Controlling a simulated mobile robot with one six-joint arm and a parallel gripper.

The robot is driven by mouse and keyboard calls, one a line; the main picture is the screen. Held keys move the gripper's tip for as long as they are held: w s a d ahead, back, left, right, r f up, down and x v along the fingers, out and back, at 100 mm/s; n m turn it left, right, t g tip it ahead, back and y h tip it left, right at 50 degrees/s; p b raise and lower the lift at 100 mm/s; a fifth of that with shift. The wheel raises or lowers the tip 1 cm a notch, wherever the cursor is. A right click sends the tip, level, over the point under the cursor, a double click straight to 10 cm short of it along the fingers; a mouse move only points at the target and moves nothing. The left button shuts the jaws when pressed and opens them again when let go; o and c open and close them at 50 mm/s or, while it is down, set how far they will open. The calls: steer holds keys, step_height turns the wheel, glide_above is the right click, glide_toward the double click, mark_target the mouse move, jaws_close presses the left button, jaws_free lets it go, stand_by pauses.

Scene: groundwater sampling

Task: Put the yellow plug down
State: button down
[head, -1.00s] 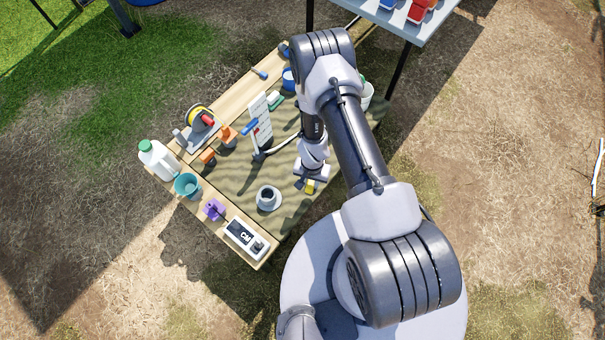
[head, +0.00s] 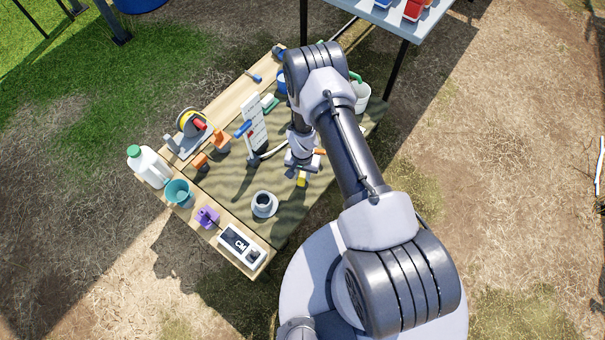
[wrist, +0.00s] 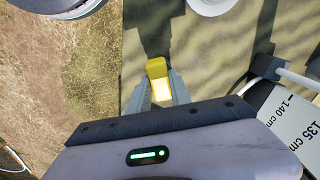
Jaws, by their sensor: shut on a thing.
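The yellow plug (wrist: 157,70) is between the fingertips of my gripper (wrist: 160,90) in the wrist view. My gripper is shut on it. In the head view the yellow plug (head: 302,180) shows just below my gripper (head: 300,170), over the right part of the dark mat (head: 225,182). The plug's underside is hidden, and I cannot tell whether it touches the mat.
A grey round pot (head: 264,204) stands on the mat to the left of the plug. A white scale board (head: 256,128) stands behind it.

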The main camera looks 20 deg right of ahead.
steer(key=shift+f, duration=0.2)
steer(key=c, duration=1.2)
jaws_free()
step_height(320, 180, up, 47)
steer(key=w+t+p, duration=0.1)
steer(key=t+p, duration=0.2)
steer(key=p, duration=0.3)
steer(key=s+a+r+t, duration=0.1)
steer(key=s+r, duration=0.4)
steer(key=s, duration=0.1)
steer(key=s+a+r+n+t+y, duration=0.1)
steer(key=s+r, duration=0.5)
steer(key=s, duration=0.1)
steer(key=s+a+r+y, duration=0.1)
steer(key=s+a+r, duration=0.1)
steer(key=s+r, duration=0.3)
steer(key=shift+s+r+n+t, duration=0.2)
steer(key=shift+s+n+t, duration=0.2)
steer(key=shift+s, duration=0.65)
